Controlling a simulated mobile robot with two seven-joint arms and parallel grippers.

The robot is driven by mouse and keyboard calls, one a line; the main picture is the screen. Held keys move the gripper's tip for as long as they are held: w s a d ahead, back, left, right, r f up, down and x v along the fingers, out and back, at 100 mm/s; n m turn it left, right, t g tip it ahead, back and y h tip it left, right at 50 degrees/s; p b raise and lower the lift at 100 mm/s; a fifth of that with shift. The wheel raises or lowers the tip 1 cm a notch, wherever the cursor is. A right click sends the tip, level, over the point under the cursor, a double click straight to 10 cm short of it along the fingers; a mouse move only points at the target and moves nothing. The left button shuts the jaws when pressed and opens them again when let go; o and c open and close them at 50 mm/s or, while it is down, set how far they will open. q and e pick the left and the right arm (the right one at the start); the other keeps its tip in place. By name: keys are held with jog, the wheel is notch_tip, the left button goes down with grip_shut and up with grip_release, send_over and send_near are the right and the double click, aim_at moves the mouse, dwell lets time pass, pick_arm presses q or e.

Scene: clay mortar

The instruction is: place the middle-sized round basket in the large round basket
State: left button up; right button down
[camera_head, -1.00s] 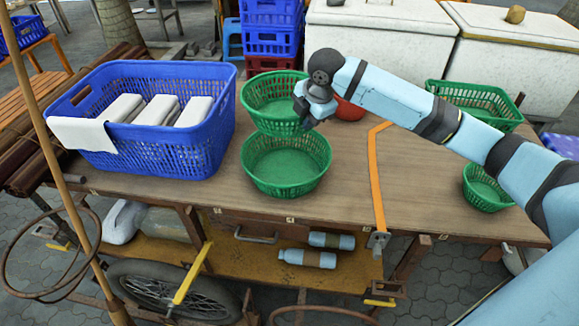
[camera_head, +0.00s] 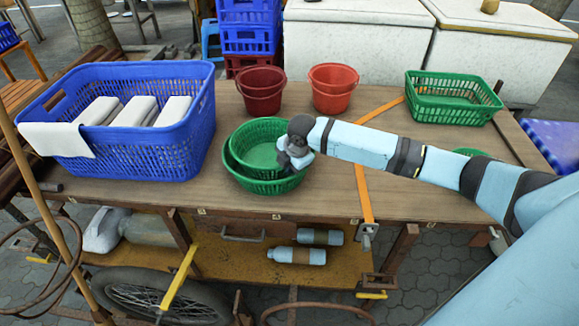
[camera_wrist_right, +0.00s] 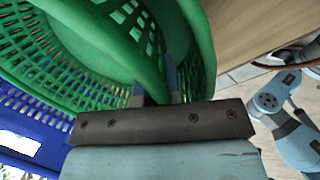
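The middle-sized round basket (camera_head: 262,155), green and slatted, sits inside the large round basket (camera_head: 235,172), also green, on the cart table. The large basket's rim shows at the left and front. The inner basket looks slightly raised toward the back; whether it rests on the large basket's bottom is hidden. My right gripper (camera_head: 293,160) is at the inner basket's right rim. In the right wrist view, the fingers of this gripper (camera_wrist_right: 155,88) straddle the green wall of the middle-sized basket (camera_wrist_right: 110,50) and pinch it. My left gripper is not in view.
A blue crate with white packs (camera_head: 150,155) stands left of the baskets. Dark red (camera_head: 262,92) and red (camera_head: 333,90) buckets stand behind. A green rectangular basket (camera_head: 452,105) is at back right. A small green basket (camera_head: 470,152) is mostly hidden by my arm.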

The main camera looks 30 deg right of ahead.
jog(key=shift+f, duration=0.15)
jog(key=shift+f, duration=0.5)
jog(key=c, duration=1.6)
grip_release()
jog(key=shift+r, duration=0.1)
